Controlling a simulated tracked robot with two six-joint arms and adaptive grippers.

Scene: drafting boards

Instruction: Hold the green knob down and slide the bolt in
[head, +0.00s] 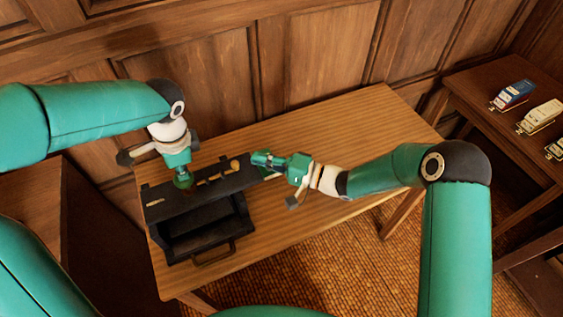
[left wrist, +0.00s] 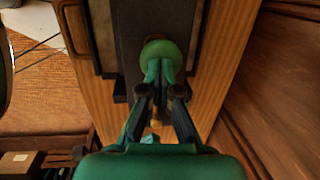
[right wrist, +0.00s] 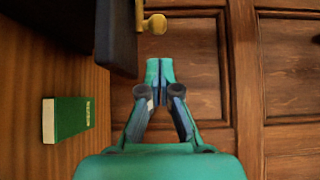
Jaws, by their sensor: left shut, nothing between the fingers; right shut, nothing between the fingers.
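A black box (head: 168,250) stands on the wooden table, with a dark strip along its top. The green knob (head: 180,184) is at the left part of the strip; it also shows in the left wrist view (left wrist: 162,49). My left gripper (left wrist: 158,68) is shut, empty, its fingertips at the knob; I cannot tell how far the knob is down. The brass bolt (head: 212,178) lies along the strip, its round end (right wrist: 156,24) sticking out past the strip's edge. My right gripper (right wrist: 160,68) is shut and empty, beside the bolt's end and apart from it.
A handle (head: 213,254) is at the box's front. A green book-like block (right wrist: 68,119) lies on the table. Wood panelling (head: 320,50) rises behind. Toy-like vehicles (head: 513,93) stand on a side table at right. The table's right part (head: 375,120) is clear.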

